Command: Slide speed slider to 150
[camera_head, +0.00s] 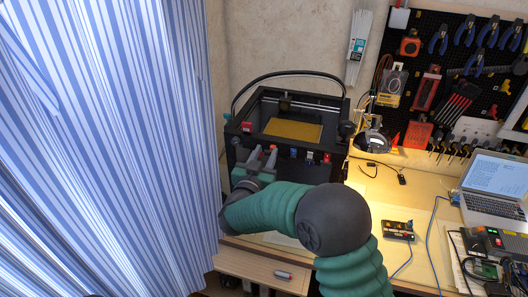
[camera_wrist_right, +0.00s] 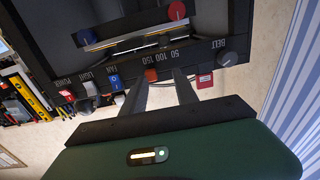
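The speed slider is a small red-orange knob (camera_wrist_right: 151,75) on the black printer's front panel, close to the 100 mark of the upside-down labels "50 100 150" in the right wrist view. My right gripper (camera_wrist_right: 161,76) is open, with one finger on each side of the knob. The knob looks nearer the left finger; I cannot tell whether they touch. In the head view my right gripper (camera_head: 263,154) is at the front panel of the printer (camera_head: 338,112), and the slider is mostly hidden by the fingers. My left gripper is not in view.
The blue FAN switch (camera_wrist_right: 115,82) and red POWER switch (camera_wrist_right: 67,95) lie left. A striped curtain (camera_head: 110,130) hangs left of the printer.

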